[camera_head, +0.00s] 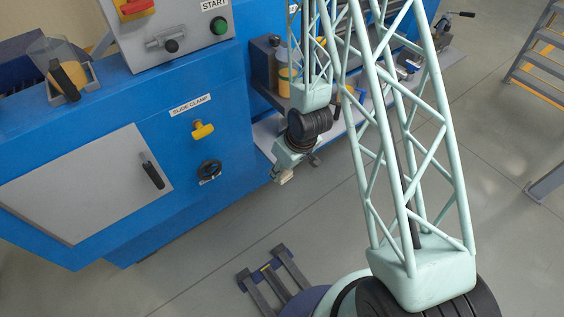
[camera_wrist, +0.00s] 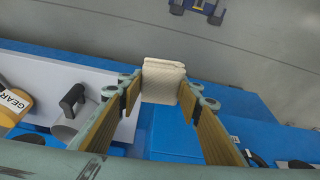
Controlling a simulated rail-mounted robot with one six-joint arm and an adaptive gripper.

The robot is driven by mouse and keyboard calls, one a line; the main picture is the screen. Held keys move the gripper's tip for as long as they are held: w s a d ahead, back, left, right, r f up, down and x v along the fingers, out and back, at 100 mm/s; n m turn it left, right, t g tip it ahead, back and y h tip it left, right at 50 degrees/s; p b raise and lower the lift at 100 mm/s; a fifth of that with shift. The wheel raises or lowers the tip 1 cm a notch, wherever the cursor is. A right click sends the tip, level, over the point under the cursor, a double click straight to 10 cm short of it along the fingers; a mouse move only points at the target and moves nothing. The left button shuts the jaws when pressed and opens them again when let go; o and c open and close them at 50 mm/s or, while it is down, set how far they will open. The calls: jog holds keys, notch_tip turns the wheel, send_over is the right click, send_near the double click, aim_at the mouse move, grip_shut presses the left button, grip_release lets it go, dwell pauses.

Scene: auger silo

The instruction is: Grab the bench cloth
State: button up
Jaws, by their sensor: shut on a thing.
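The bench cloth (camera_wrist: 162,82) is a cream, textured, folded piece held between the fingertips of my gripper (camera_wrist: 163,92) in the wrist view. The fingers press on its two sides, and its far end sticks out past the tips. In the head view my gripper (camera_head: 279,172) points down beside the blue machine, by the grey ledge at its foot. A small pale bit of the cloth (camera_head: 286,178) shows at its tip. Most of the cloth is hidden there by my wrist and gripper.
The blue machine (camera_head: 225,100) fills the left, with a grey door (camera_head: 90,185), a yellow slide-clamp knob (camera_head: 203,130) and a black knob (camera_head: 209,170). Bottles (camera_head: 284,80) stand on the grey ledge near my arm. Open floor (camera_head: 210,270) lies in front, with a dark floor stand (camera_head: 268,268).

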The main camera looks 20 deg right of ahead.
jog(key=shift+s+a+r+p, duration=0.2)
jog(key=shift+s+p, duration=0.55)
jog(key=shift+p, duration=1.15)
jog(key=shift+s+a+p, duration=0.1)
jog(key=shift+s+p, duration=0.3)
jog(key=shift+p, duration=0.35)
jog(key=shift+s, duration=0.1)
